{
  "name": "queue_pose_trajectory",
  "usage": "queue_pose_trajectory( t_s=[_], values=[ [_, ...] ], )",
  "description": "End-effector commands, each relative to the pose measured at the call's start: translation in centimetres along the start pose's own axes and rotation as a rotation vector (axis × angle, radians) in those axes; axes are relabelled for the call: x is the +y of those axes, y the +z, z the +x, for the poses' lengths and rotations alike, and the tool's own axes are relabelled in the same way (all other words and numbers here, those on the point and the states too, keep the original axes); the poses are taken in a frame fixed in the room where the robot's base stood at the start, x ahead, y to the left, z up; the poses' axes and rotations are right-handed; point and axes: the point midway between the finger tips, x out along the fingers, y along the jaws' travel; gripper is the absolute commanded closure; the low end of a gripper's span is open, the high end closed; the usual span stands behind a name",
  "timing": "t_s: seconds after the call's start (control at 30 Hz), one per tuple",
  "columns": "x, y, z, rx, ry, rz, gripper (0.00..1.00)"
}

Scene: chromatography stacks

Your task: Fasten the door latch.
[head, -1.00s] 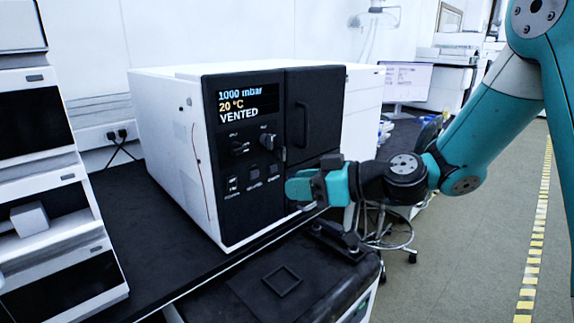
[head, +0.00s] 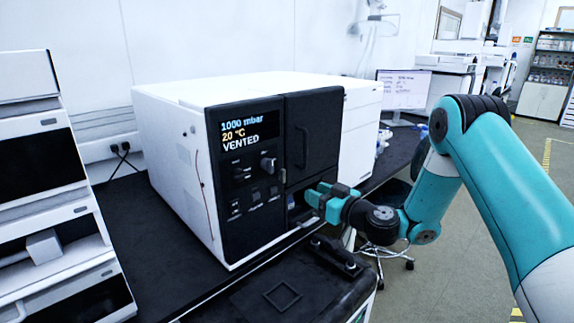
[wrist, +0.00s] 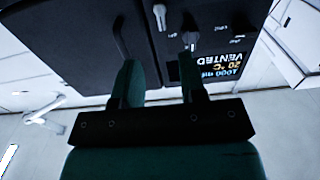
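The instrument's dark door (head: 318,130), with a vertical bar handle (head: 303,145), looks closed beside the control panel (head: 238,190). In the wrist view, which is upside down, a small pale lever (wrist: 159,15) sits at the seam between door and panel; it looks like the latch. My gripper (head: 317,196) is in front of the door's lower part. In the wrist view its two teal fingers (wrist: 160,78) are apart with nothing between them. Whether they touch the front cannot be told.
Panel knobs (head: 268,163) sit left of the door, below the display (head: 240,132) reading VENTED. A black unit with a raised handle (head: 335,255) stands below my gripper. White stacked modules (head: 45,200) stand at left. A stool (head: 380,255) stands behind my arm.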

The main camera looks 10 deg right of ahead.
Motion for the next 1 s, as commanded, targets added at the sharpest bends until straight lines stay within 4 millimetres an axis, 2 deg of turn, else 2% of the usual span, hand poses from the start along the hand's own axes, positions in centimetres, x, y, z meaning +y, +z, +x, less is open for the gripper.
queue_pose_trajectory(
  t_s=[0.03, 0.27, 0.6, 0.8, 1.0],
  values=[
    [-0.1, -0.8, 0.6, -0.001, -0.002, 0.001, 0.62],
    [-0.1, -0.8, 2.9, -0.001, -0.003, 0.0, 0.62],
    [-0.1, -0.3, 9.4, 0.002, -0.004, -0.002, 0.62],
    [-0.1, -0.1, 11.3, 0.0, -0.003, -0.001, 0.62],
    [-0.1, 0.1, 11.7, -0.001, -0.001, 0.0, 0.62]
  ],
)
